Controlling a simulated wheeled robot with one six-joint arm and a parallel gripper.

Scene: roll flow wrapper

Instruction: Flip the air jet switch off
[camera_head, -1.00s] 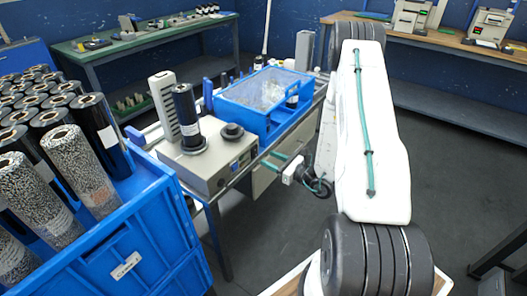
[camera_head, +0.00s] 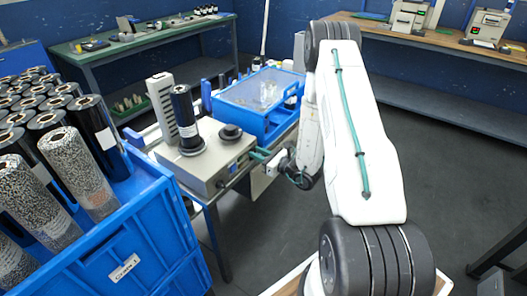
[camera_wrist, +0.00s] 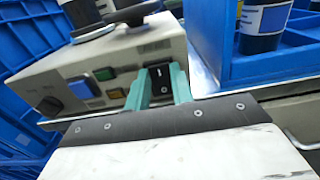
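The grey machine box (camera_head: 205,172) stands on a bench and carries a dark roll on top. In the wrist view its front panel (camera_wrist: 100,75) has a black rocker switch (camera_wrist: 160,77) with a white mark at its upper part. I take this for the air jet switch; no label is readable. My gripper (camera_wrist: 161,82) has two teal fingers spread apart, one on each side of the switch. Whether they touch the panel I cannot tell. In the head view my gripper (camera_head: 262,154) is at the box's right front side.
The panel also has a blue display (camera_wrist: 84,88), a green button (camera_wrist: 104,74), an amber one (camera_wrist: 117,93) and a black knob (camera_wrist: 50,106). A blue bin (camera_head: 262,125) stands right behind the box. A blue crate of rolls (camera_head: 120,255) is at the left front.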

